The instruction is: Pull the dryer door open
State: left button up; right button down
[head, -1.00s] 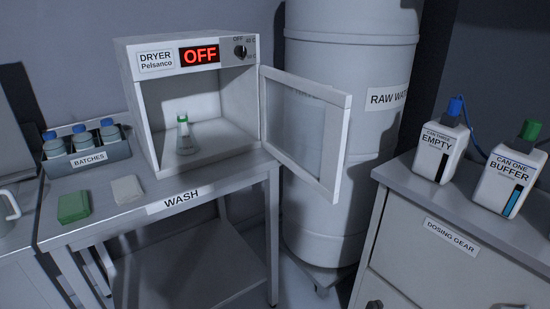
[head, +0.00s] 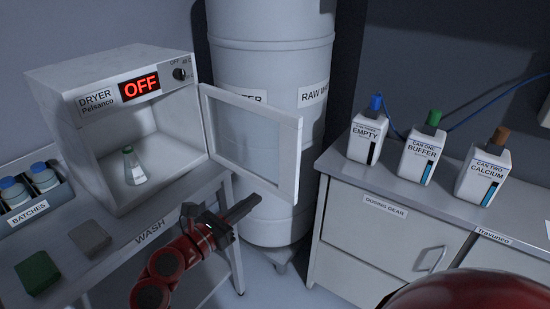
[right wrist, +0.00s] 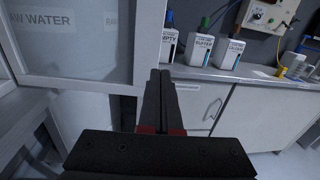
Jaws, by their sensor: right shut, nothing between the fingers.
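The dryer (head: 150,120) stands on the wash table, its display reading OFF. Its framed, see-through door (head: 250,140) stands wide open, swung out to the right on its right-hand hinge. A flask with a green cap (head: 133,166) stands inside the dryer. My right gripper (head: 252,203) is shut and empty, just below and in front of the door's lower edge in the head view. In the right wrist view the door's frame (right wrist: 148,45) is to the left of the shut fingers (right wrist: 160,78); I see no clear contact. My left gripper is not in view.
A big raw water tank (head: 270,50) stands behind the door. The dosing gear cabinet (head: 385,235) is at right with several cans, including the buffer can (head: 420,158). A batches rack (head: 32,192), green block (head: 37,272) and grey block (head: 91,238) are on the wash table (head: 150,232).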

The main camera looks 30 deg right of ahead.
aim_at(292, 167)
jog(key=shift+t, duration=0.3)
jog(key=p+x, duration=0.1)
jog(key=x, duration=0.3)
jog(key=p+x, duration=0.2)
jog(key=x, duration=0.3)
jog(key=p+x, duration=0.1)
jog(key=x, duration=0.3)
jog(key=shift+w+d+p, duration=0.2)
jog(key=shift+w+p, duration=0.15)
jog(key=shift+w, duration=0.15)
jog(key=shift+f, duration=0.1)
jog(key=shift+d+f, duration=0.1)
jog(key=shift+d, duration=0.1)
jog(key=w+d+n+t+y+b, duration=0.1)
jog(key=w+d+b, duration=0.1)
jog(key=d, duration=0.4)
jog(key=shift+d+t+b, duration=0.35)
jog(key=shift+t+b, duration=0.05)
jog(key=shift+b, duration=0.5)
